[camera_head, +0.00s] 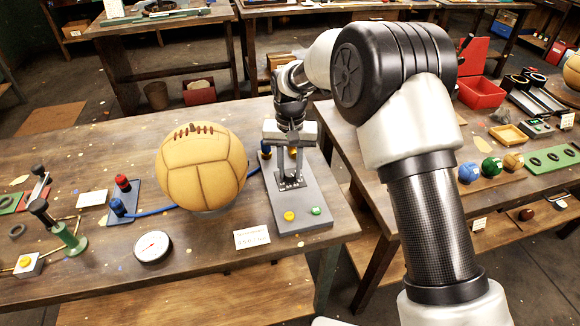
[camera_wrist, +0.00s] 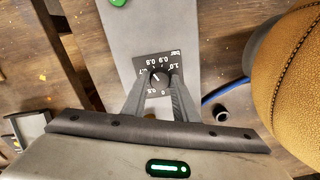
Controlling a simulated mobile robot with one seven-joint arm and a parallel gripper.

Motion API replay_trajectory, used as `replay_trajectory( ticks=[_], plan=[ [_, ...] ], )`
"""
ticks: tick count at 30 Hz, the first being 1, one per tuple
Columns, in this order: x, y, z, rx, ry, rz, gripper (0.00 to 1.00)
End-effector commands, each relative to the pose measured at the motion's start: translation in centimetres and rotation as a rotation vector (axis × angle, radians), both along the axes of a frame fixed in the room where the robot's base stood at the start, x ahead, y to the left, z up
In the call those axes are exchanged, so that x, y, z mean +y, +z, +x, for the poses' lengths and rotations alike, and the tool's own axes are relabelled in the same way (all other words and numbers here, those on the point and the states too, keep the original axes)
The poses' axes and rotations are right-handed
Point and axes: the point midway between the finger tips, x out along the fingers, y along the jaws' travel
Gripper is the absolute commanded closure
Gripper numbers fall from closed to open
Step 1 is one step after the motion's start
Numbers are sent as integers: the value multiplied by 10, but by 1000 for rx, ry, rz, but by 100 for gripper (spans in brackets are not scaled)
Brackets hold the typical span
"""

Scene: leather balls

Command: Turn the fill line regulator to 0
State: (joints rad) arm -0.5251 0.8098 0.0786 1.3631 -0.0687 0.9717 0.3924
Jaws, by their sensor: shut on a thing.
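The fill line regulator is a dark knob (camera_wrist: 159,77) on a black dial plate (camera_wrist: 175,62) printed with "bar" and numbers from 0 to 1.0. Its white mark points up-left, near the 0.7 side of the scale; the exact reading is hard to tell. My gripper (camera_wrist: 158,84) is shut on the knob, one finger on each side. In the head view my gripper (camera_head: 291,182) reaches down onto the grey panel (camera_head: 300,222), and its fingers hide most of the dial. The 0 mark lies low on the plate, near the right finger.
A tan leather ball (camera_head: 200,165) stands just left of the panel, with a blue hose (camera_head: 155,212) beside it. A yellow button (camera_head: 289,216) and green button (camera_head: 316,210) sit at the panel's front. A round gauge (camera_head: 152,247) and a card (camera_head: 252,238) lie in front.

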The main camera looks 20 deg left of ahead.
Motion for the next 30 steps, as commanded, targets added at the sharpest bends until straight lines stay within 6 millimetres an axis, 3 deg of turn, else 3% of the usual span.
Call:
replay_trajectory(
  ticks=[30],
  plan=[
    [0,1,1,-1,965,0,96]
  ],
)
